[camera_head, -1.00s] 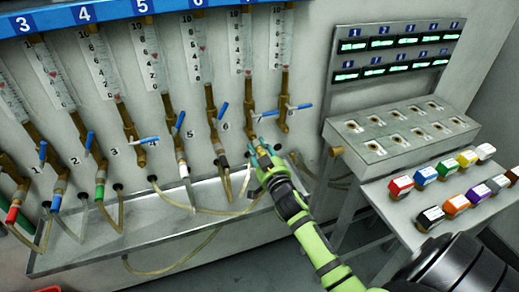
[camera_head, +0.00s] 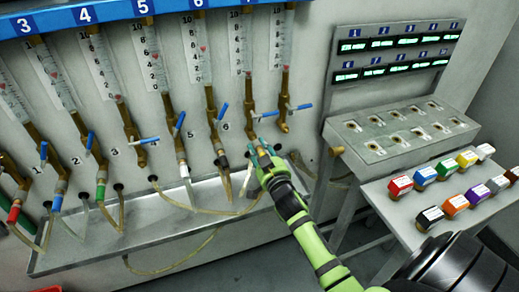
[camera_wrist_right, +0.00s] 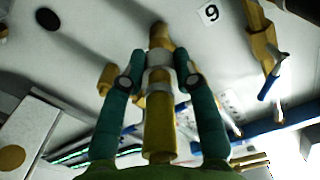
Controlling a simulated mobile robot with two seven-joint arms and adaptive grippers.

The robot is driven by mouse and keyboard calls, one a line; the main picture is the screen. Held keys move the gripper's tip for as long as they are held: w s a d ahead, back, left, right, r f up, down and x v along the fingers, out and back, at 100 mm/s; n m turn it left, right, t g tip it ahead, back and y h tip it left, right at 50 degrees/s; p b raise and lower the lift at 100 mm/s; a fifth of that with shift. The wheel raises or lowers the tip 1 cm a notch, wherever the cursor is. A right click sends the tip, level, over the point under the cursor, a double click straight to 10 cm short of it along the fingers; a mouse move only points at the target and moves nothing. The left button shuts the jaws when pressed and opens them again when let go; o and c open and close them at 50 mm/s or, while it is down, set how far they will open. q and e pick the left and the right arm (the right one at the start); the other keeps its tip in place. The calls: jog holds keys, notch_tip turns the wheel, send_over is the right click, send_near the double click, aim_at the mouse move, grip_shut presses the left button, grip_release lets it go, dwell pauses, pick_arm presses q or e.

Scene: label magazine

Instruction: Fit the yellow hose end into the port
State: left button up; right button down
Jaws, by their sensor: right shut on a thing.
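My right gripper (camera_head: 262,152) is low on the grey wall, below the rightmost valves, above the tray. In the right wrist view its two teal fingers (camera_wrist_right: 158,72) are closed on the yellow hose end (camera_wrist_right: 160,105), a yellow, brass-like cylinder with a pale band near its front. The front of the hose end points at the wall and casts a shadow there. I cannot tell whether it touches or enters a port. A dark round hole (camera_wrist_right: 47,18) shows in the wall, apart from the hose end to the left. My left gripper is out of view.
A long metal tray (camera_head: 90,258) runs under the valves, with hoses over it. A grey box with sockets (camera_head: 345,128) stands right of my arm. Several coloured labelled blocks (camera_head: 400,186) lie on the shelf beside it. A brass valve (camera_wrist_right: 262,45) is right of the fingers.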

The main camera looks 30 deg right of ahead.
jog(key=shift+x, duration=1.2)
dwell(0.4)
jog(key=c, duration=0.9)
grip_release()
jog(key=shift+w, duration=0.1)
jog(key=shift+s, duration=0.4)
jog(key=v, duration=1.1)
jog(key=shift+s+a, duration=0.15)
